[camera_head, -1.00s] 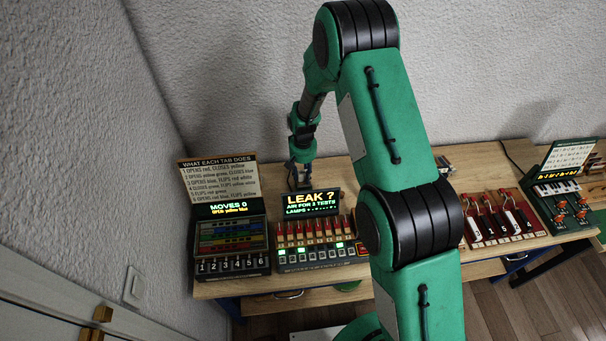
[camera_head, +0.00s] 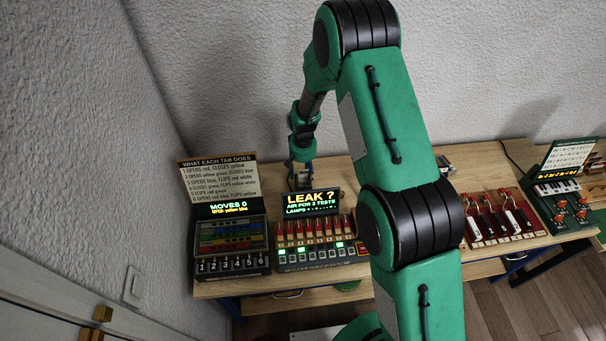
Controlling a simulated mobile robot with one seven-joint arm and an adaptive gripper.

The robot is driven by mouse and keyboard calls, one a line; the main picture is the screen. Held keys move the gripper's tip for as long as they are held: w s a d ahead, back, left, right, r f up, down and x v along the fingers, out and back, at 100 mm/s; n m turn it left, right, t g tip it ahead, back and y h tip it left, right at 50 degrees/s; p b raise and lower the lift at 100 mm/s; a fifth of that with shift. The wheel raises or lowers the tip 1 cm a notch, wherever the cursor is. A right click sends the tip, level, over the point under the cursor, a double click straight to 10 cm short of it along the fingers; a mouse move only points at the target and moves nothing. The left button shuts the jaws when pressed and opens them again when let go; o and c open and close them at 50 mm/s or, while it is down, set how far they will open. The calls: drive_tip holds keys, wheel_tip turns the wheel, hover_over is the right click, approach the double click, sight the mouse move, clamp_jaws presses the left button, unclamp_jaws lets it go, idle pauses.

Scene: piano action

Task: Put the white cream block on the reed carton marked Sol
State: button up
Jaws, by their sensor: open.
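My gripper (camera_head: 301,178) points down over the bench behind the "LEAK ?" display, and its fingers are apart. A small pale patch shows at the fingers, too small to tell whether it is the white cream block. The fingertips are partly hidden low down by the display. I cannot make out the reed carton marked Sol; my arm covers much of the middle of the bench.
The "LEAK ?" console (camera_head: 320,254) stands just in front of the gripper. A tab console (camera_head: 232,240) with a sign board is at left by the wall. A red rack (camera_head: 500,216) and a dark keyed console (camera_head: 562,200) stand at right.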

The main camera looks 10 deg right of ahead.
wheel_tip(320, 180, up, 12)
drive_tip(key=b, duration=0.1)
drive_tip(key=shift+f, duration=0.15)
idle(0.4)
idle(0.7)
wheel_tip(320, 180, up, 18)
drive_tip(key=t, duration=0.2)
hover_over(303, 172)
drive_tip(key=s+d, duration=0.4)
drive_tip(key=s, duration=0.3)
drive_tip(key=s+d+r, duration=0.2)
drive_tip(key=s+r, duration=0.7)
drive_tip(key=r, duration=0.1)
drive_tip(key=s+d+r+t, duration=0.1)
drive_tip(key=s+r, duration=0.2)
drive_tip(key=s, duration=0.5)
drive_tip(key=s+d+r+t, duration=0.1)
drive_tip(key=s+d+r, duration=0.1)
drive_tip(key=s, duration=0.7)
drive_tip(key=s+d+r+t, duration=0.1)
drive_tip(key=s+r, duration=0.3)
drive_tip(key=s, duration=0.5)
drive_tip(key=shift+d+t, duration=0.3)
drive_tip(key=shift+d, duration=0.05)
